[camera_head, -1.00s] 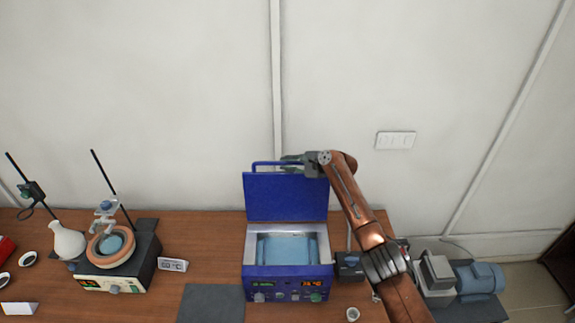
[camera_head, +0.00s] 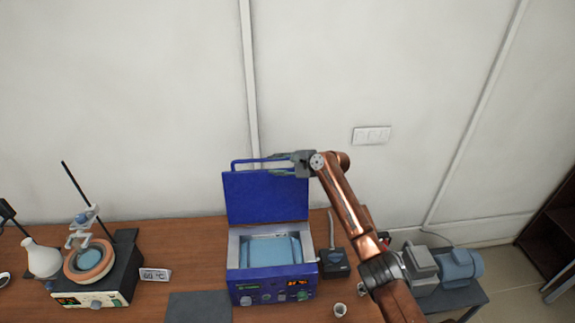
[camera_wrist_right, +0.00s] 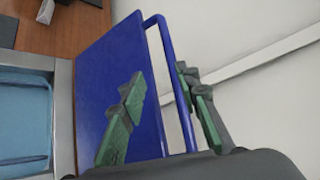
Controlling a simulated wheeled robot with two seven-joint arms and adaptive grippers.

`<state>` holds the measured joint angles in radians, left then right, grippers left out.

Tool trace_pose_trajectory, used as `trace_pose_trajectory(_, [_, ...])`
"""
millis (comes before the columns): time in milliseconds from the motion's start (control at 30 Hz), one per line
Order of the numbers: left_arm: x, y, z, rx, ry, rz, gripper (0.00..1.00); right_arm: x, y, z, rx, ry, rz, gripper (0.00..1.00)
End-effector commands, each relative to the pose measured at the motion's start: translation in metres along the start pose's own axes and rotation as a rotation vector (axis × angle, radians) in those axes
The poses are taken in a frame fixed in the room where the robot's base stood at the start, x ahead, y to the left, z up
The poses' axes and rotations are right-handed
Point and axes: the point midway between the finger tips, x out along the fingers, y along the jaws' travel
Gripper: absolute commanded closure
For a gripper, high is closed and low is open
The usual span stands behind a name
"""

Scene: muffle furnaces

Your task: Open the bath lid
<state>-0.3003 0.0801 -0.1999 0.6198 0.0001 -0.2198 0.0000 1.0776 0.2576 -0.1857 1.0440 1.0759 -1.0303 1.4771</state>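The blue water bath (camera_head: 272,284) stands on the wooden bench with its blue lid (camera_head: 265,198) raised roughly upright at the back. Pale blue water (camera_head: 270,250) shows in the open basin. The lid's blue bar handle (camera_head: 236,163) runs along its top edge. My right gripper (camera_head: 283,165) is at the right part of this handle. In the right wrist view, its green-padded fingers (camera_wrist_right: 155,88) are spread apart, one in front of the lid and one beyond the handle (camera_wrist_right: 172,80), with the bar between them. My left gripper is not in view.
A rotary evaporator with a heating bath (camera_head: 92,280) stands at the left. A grey mat (camera_head: 200,307) lies left of the bath. A small dark box (camera_head: 335,263) and a small cup (camera_head: 339,310) are at its right. A pump (camera_head: 455,268) stands farther right.

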Motion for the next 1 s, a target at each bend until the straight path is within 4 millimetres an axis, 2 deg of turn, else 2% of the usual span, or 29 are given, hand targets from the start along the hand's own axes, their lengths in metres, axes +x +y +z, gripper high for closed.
trace_pose_trajectory(200, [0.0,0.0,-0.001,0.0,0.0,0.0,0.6,-0.038,0.001,0.0,-0.002,0.001,0.0,0.7])
trace_pose_trajectory(400, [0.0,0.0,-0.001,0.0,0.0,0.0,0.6,-0.06,-0.001,0.0,-0.001,0.0,-0.001,0.7])
trace_pose_trajectory(900, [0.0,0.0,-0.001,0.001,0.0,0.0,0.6,-0.065,0.0,0.0,-0.001,0.0,0.001,0.7])
trace_pose_trajectory(1000, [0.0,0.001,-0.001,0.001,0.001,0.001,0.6,-0.064,0.01,-0.004,-0.014,0.007,0.009,0.7])
